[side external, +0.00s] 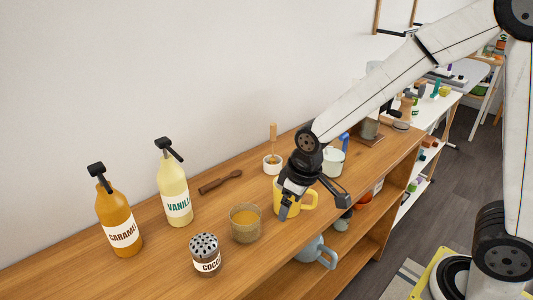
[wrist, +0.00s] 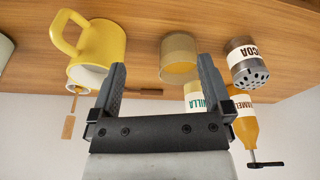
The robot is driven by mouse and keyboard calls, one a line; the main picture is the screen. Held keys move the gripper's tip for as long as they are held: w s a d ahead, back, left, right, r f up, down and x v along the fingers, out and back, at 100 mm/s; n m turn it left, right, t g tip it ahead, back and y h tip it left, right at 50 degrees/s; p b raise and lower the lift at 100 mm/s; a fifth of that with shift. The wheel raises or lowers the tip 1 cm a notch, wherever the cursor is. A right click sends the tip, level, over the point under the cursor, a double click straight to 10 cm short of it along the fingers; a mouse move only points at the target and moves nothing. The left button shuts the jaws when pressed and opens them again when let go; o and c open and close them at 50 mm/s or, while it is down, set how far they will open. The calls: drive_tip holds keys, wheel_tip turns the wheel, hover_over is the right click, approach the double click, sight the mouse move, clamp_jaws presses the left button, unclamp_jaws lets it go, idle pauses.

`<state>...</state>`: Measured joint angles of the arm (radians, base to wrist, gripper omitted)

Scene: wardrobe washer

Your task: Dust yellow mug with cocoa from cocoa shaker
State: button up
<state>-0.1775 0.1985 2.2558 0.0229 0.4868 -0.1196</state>
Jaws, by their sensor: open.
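The cocoa shaker (side external: 206,258) is a brown jar labelled COCOA with a grey perforated top. It stands upright near the front edge of the wooden top and also shows at the right in the wrist view (wrist: 246,62). The yellow mug (side external: 277,197) stands farther along the wooden top, partly hidden behind my gripper. In the wrist view the mug (wrist: 98,47) is at the upper left with its handle in sight. My gripper (side external: 312,204) is open and empty, in front of the mug in the side view. Its spread fingers (wrist: 162,66) have nothing between them in the wrist view.
A glass of amber liquid (side external: 246,224) stands between shaker and mug. Caramel (side external: 119,220) and vanilla (side external: 174,188) bottles stand at the left. A blue-grey mug (side external: 316,252) is on the lower shelf.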

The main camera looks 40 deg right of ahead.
drive_tip(key=s+d+f+m, duration=0.1)
drive_tip(key=s+d+m, duration=0.2)
drive_tip(key=s+d, duration=0.3)
drive_tip(key=shift+s+d, duration=0.3)
drive_tip(key=shift+s, duration=0.65)
drive_tip(key=shift+f, duration=0.1)
